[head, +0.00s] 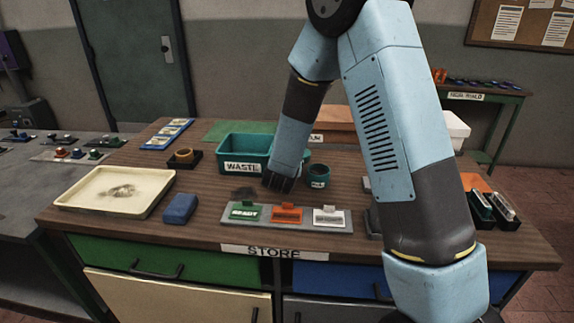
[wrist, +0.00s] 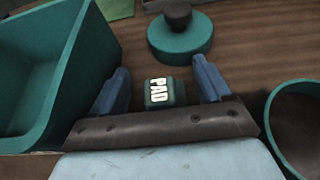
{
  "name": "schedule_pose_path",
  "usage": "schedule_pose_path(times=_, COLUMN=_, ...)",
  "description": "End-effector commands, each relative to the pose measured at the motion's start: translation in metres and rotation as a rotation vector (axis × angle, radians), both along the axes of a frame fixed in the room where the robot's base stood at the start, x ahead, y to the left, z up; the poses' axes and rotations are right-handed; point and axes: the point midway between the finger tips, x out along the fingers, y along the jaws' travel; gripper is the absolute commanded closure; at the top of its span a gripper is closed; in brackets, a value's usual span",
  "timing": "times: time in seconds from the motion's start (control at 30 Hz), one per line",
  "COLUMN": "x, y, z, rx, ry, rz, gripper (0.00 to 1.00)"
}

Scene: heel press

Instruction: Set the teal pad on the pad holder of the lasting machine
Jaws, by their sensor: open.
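A small teal block with a white "PAD" label, the teal pad (wrist: 178,92), lies between my fingers in the wrist view. My gripper (wrist: 160,84) is open, with one blue finger on each side of the pad and a visible gap on both sides. In the head view my gripper (head: 280,184) points down at the table between the waste bin and a teal cup, and the pad is hidden there. I cannot make out the pad holder or the lasting machine for certain in either view.
The teal waste bin (head: 243,150) is close on the left of my gripper, and the teal cup (head: 318,177) on the right. A round teal piece with a dark knob (wrist: 180,40) stands just beyond the pad. A grey labelled tray (head: 285,224) lies in front.

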Motion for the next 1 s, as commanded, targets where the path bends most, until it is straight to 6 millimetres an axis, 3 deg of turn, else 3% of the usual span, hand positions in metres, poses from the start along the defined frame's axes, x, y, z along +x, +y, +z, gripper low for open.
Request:
schedule_pose_path(times=0.17, x=-0.016, y=0.005, z=0.007, rx=0.000, ry=0.000, rz=0.003, gripper=0.22)
schedule_pose_path(times=0.6, x=-0.088, y=0.019, z=0.038, rx=0.000, ry=-0.001, rz=0.003, gripper=0.22)
schedule_pose_path(times=0.8, x=-0.105, y=0.022, z=0.045, rx=0.000, ry=-0.001, rz=0.002, gripper=0.22)
schedule_pose_path(times=1.0, x=-0.109, y=0.023, z=0.048, rx=0.001, ry=-0.001, rz=-0.002, gripper=0.22)
